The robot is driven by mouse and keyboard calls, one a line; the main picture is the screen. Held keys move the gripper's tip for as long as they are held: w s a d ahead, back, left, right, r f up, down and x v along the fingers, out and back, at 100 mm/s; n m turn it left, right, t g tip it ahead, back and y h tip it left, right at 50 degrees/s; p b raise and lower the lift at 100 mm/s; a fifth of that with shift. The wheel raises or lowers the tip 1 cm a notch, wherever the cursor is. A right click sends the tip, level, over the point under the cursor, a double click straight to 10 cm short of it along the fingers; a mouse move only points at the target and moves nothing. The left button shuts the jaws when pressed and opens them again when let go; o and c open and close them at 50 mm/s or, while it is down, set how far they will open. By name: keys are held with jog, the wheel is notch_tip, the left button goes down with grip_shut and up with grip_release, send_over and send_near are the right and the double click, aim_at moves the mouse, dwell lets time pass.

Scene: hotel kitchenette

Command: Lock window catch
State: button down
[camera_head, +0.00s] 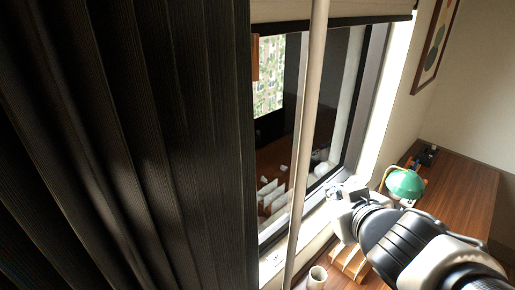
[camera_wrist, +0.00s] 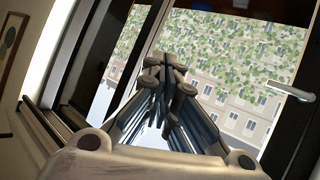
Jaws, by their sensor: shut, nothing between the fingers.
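The window (camera_head: 340,110) has a dark frame and shows partly beside the curtain in the head view. In the wrist view a pale lever handle (camera_wrist: 291,92), which looks like the window catch, sits on the dark frame at the right. It points left and slightly up. I cannot make it out in the head view. My gripper (camera_head: 340,190) is low by the right side of the window. In the wrist view its fingers (camera_wrist: 165,72) are shut and empty, in front of the glass, left of the handle and apart from it.
A dark pleated curtain (camera_head: 130,150) covers the left of the head view. A pale vertical pole (camera_head: 304,120) crosses in front of the window. A green lamp (camera_head: 405,184) stands on a wooden desk (camera_head: 465,190). A pale cup (camera_head: 317,278) stands below the sill.

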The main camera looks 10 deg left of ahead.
jog(key=s+a+r+n+g+y+p, duration=0.2)
jog(key=a+y+p, duration=0.1)
jog(key=a, duration=0.5)
jog(key=s+a+r+n+g+y+p, duration=0.2)
jog(key=a+n+y+p, duration=0.1)
jog(key=a, duration=0.5)
jog(key=shift+s+n+g+y, duration=0.3)
jog(key=shift+s+g+y, duration=0.1)
jog(key=shift+y, duration=0.5)
jog(key=b+x, duration=0.3)
jog(key=x, duration=0.7)
jog(key=shift+f, duration=0.15)
notch_tip(320, 180, down, 2)
jog(key=shift+d+f+b, duration=0.15)
jog(key=shift+f+b, duration=0.05)
jog(key=shift+b, duration=0.55)
jog(key=shift+s+d+f, duration=0.2)
jog(key=shift+d+f, duration=0.05)
jog(key=shift+f, duration=0.35)
